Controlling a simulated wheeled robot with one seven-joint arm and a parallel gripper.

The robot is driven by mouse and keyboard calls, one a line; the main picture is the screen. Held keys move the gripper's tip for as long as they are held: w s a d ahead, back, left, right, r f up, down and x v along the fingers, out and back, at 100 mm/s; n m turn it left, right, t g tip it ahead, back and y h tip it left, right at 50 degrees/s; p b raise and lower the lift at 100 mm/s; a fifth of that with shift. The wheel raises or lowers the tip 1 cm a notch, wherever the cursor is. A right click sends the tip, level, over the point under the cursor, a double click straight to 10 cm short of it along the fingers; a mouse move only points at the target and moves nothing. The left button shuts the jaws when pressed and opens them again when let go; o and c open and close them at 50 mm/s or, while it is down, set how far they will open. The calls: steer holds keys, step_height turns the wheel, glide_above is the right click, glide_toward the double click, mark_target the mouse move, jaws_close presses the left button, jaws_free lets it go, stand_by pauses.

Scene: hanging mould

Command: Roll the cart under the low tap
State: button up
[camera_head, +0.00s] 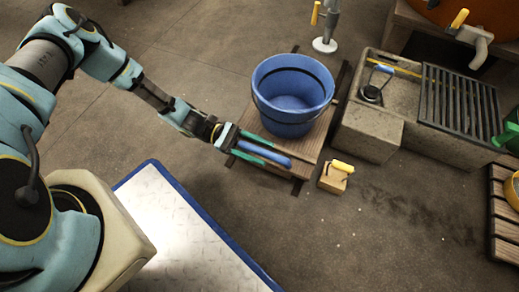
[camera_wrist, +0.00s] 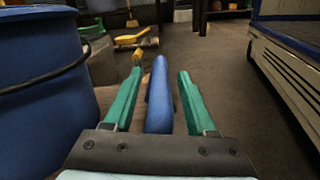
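A low wooden cart (camera_head: 310,144) stands on the floor with a blue bucket (camera_head: 292,100) on it. A blue bar (camera_head: 268,153), seemingly the cart's handle, lies along its near side. My gripper (camera_head: 262,154) is at this bar. In the wrist view, the blue bar (camera_wrist: 158,100) lies between my green fingers (camera_wrist: 160,74), with gaps on both sides, so the gripper is open. The bucket (camera_wrist: 40,100) is close on the left. A bent grey tap (camera_head: 478,42) with a yellow handle is on the orange vessel at top right. A grey upright pipe (camera_head: 329,25) with a yellow lever stands behind the cart.
A small wooden block (camera_head: 334,182) with a yellow handle is on the floor just right of the cart. A stone sink (camera_head: 370,130) with a dark grate (camera_head: 460,100) stands farther right. A slatted wooden platform (camera_head: 503,215) is at the right edge. The floor in front is open.

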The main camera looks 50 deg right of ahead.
jaws_close()
stand_by(1.3)
